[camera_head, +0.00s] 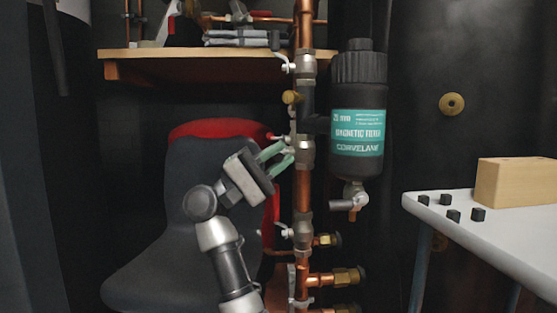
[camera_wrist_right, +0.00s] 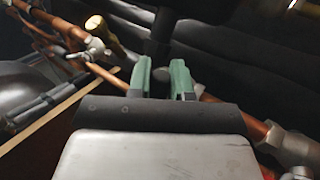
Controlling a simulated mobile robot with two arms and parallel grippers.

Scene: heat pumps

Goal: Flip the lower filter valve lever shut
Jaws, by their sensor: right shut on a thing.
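My right gripper (camera_head: 285,155) reaches up from below to the vertical copper pipe, left of the black magnetic filter (camera_head: 357,120). Its green fingers are closed at a silver valve (camera_head: 304,152) just below the brass fitting, on a small lever there that they mostly hide. In the right wrist view the gripper's two green fingertips (camera_wrist_right: 162,75) stand a little apart, and what lies between them is dark and hard to make out. Another valve with a pale lever (camera_head: 284,233) sits lower on the pipe, apart from the gripper. My left gripper is not in view.
An upper valve lever (camera_head: 283,61) sticks out left near the wooden shelf (camera_head: 190,66). A dark chair with red edging (camera_head: 190,175) stands behind my arm. A white table (camera_head: 485,225) with a wooden block (camera_head: 515,183) and several small black cubes is at right.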

